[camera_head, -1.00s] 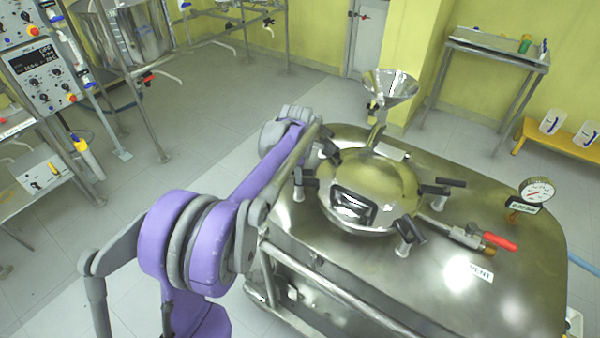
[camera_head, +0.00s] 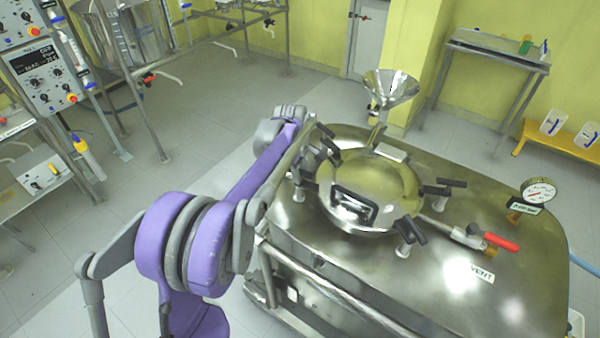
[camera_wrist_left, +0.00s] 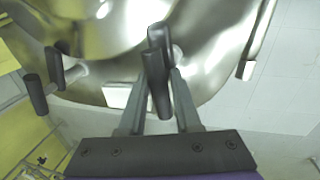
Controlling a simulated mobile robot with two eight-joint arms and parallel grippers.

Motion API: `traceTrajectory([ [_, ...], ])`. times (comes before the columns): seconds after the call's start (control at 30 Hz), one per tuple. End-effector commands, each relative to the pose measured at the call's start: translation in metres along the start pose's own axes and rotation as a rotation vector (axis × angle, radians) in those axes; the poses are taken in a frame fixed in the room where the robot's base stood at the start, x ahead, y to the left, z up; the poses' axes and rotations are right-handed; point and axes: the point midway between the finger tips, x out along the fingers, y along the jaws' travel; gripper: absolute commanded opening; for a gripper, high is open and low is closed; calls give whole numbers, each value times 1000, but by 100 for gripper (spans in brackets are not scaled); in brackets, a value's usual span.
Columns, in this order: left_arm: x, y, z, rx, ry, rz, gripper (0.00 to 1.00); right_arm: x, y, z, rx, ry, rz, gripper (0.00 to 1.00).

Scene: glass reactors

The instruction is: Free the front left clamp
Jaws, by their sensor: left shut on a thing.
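A round polished lid (camera_head: 370,180) with a black handle sits on the steel reactor (camera_head: 460,215). Black-handled clamps stand around its rim, including a near left clamp (camera_head: 304,180) and a far left clamp (camera_head: 330,152). My left arm reaches to the lid's left side, and its gripper is mostly hidden in the head view. In the left wrist view my left gripper (camera_wrist_left: 155,100) is shut on a black clamp handle (camera_wrist_left: 156,65) at the lid's rim. Which clamp this is, the head view does not show clearly. My right gripper is not in view.
Another clamp (camera_wrist_left: 45,85) stands left of the held one in the left wrist view. A steel funnel (camera_head: 391,88) rises behind the lid. A red-handled valve (camera_head: 500,241) and a gauge (camera_head: 538,192) are on the right. Open floor lies left of the reactor.

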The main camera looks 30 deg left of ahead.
Motion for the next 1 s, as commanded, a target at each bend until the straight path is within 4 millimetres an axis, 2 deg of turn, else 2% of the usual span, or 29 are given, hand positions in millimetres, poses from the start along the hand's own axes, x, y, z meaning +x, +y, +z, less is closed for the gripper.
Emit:
traceTrajectory([
  [1.0,1,-1,1,73,-17,-1,0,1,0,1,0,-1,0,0],
])
